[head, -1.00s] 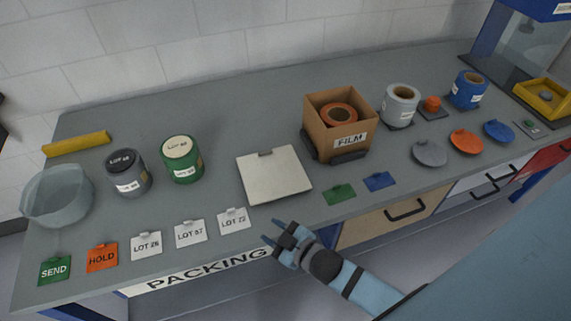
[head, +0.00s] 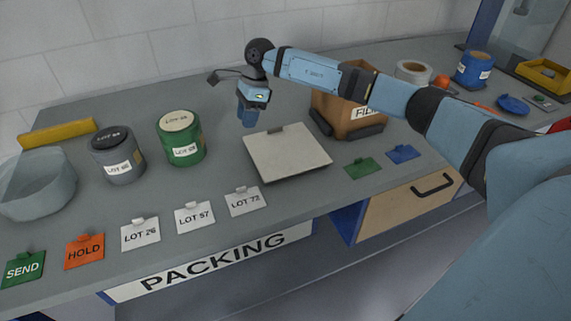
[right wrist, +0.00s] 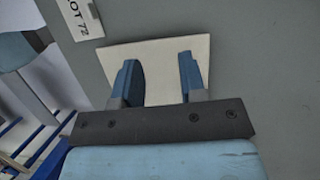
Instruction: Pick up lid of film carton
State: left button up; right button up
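The film carton's lid (head: 288,158) is a flat, pale square with a small grey tab at its back edge. It lies on the grey bench and also shows in the right wrist view (right wrist: 158,88). The brown film carton (head: 340,112) stands just behind and right of it, partly hidden by my right arm. My right gripper (head: 247,116) points down near the lid's back left corner in the head view. In the right wrist view its two blue fingers (right wrist: 159,66) are apart with nothing between them, and the lid shows beyond. My left gripper is out of view.
A green tin (head: 181,140) and a grey tin (head: 117,156) stand left of the lid. Lot cards, such as LOT 72 (head: 245,203), line the front edge. Green (head: 362,168) and blue (head: 403,153) tags lie to the right.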

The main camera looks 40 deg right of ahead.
aim_at(275, 128)
jog(key=w+d+r+h+b, duration=0.15)
jog(key=d+r+h, duration=0.25)
jog(key=d, duration=0.6)
jog(key=f+b, duration=0.1)
jog(key=f, duration=1.2)
jog(key=shift+w, duration=0.2)
grip_shut()
